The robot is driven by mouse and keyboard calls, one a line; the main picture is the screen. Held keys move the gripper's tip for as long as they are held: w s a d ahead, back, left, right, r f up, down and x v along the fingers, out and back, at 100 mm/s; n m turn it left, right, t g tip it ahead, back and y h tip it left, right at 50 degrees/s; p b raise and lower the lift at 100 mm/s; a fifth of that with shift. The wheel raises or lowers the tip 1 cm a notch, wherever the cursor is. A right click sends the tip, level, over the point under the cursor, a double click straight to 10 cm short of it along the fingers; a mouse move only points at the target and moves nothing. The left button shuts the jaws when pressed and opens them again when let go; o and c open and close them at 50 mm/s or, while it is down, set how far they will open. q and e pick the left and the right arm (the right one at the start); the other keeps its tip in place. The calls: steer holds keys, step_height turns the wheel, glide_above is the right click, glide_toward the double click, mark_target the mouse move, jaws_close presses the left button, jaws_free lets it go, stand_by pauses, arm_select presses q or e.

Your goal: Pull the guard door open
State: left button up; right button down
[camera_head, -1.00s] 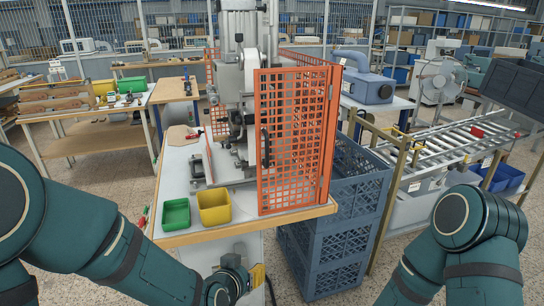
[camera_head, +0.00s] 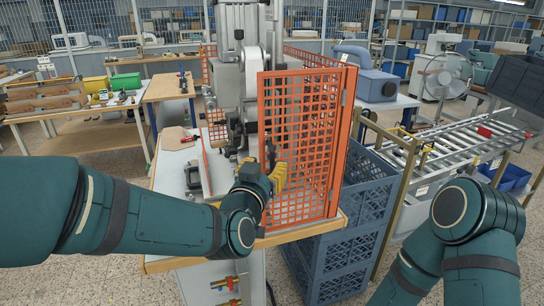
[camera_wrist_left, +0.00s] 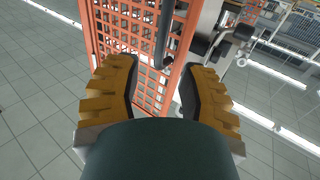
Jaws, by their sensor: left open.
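The orange mesh guard door (camera_head: 300,120) stands in front of the machine (camera_head: 236,75), and its hinged edge seems to be at the right. Its dark vertical handle (camera_head: 270,152) is near the door's left edge. My left gripper (camera_head: 274,176) is open, with yellow-brown fingers, close to the handle and partly hiding its lower end. In the left wrist view the handle (camera_wrist_left: 164,35) lies between the two spread fingers, towards their tips, with the mesh behind. I cannot tell whether they touch. My right arm is at the lower right, its gripper out of frame.
The machine's table edge (camera_head: 320,229) runs below the door. Blue crates (camera_head: 333,265) stand close at the right, with a post and a roller conveyor (camera_head: 470,145) beyond. A workbench (camera_head: 90,112) is at the left.

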mark_target(271, 158)
arm_select(q)
steer(key=shift+x, duration=2.8)
jaws_close()
